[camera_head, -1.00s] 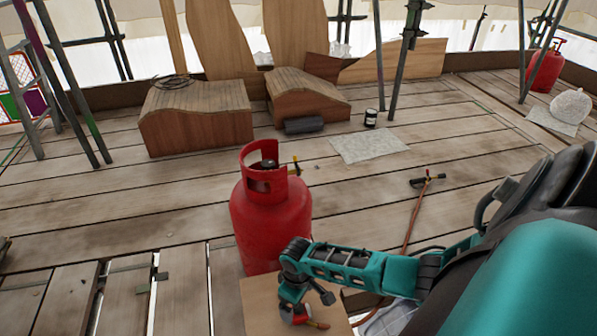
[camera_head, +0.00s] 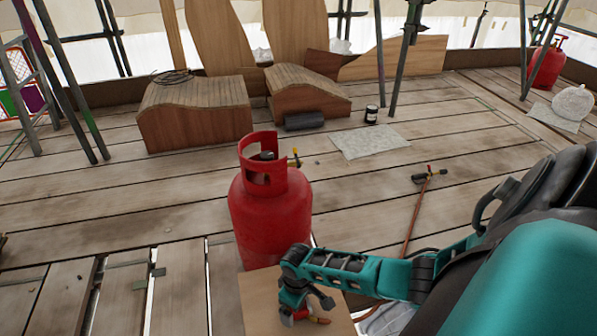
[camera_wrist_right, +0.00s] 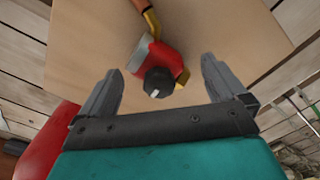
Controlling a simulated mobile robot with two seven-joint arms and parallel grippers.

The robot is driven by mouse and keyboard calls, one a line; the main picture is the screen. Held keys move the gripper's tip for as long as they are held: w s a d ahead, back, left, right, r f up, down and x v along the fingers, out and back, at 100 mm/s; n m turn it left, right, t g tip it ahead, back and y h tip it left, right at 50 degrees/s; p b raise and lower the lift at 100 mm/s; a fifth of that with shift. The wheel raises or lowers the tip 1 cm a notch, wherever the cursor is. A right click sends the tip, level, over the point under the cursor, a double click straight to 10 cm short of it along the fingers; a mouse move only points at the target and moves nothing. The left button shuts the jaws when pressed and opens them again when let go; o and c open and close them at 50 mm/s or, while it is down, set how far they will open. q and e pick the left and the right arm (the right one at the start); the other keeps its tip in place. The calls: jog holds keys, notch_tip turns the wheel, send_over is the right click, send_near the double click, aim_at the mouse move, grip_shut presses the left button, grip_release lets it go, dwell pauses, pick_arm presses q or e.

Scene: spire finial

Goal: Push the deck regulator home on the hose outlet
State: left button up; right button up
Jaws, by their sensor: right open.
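A red regulator with a black knob (camera_wrist_right: 158,80) lies on a pale wooden board (camera_wrist_right: 85,45). A brass stem and an orange hose piece (camera_wrist_right: 140,5) extend from its far side in the right wrist view, and a short brass piece (camera_wrist_right: 183,72) is at its right. I cannot tell how far it is seated on any outlet. My right gripper (camera_wrist_right: 160,68) is open, its fingers on either side of the regulator with gaps. In the head view my right gripper (camera_head: 306,308) is low over the board and partly hides the regulator. My left gripper is not in view.
A red gas cylinder (camera_head: 270,215) stands just behind the board. A torch (camera_head: 428,176) with an orange hose (camera_head: 413,220) lies on the planks at right. Wooden blocks (camera_head: 195,118) stand farther back. The planks left of the cylinder are mostly clear.

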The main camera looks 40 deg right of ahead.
jog(key=shift+c, duration=0.4)
jog(key=c, duration=0.9)
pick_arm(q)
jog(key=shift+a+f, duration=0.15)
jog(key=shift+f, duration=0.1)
pick_arm(e)
jog(key=shift+r, duration=0.1)
jog(key=shift+r+p, duration=0.35)
jog(key=shift+r, duration=0.15)
notch_tip(320, 180, up, 5)
jog(key=p, duration=0.3)
jog(key=shift+f, duration=0.1)
pick_arm(q)
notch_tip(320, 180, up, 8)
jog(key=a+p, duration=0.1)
jog(key=p, duration=0.5)
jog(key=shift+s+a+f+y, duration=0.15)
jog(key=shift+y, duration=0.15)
pick_arm(e)
notch_tip(320, 180, up, 14)
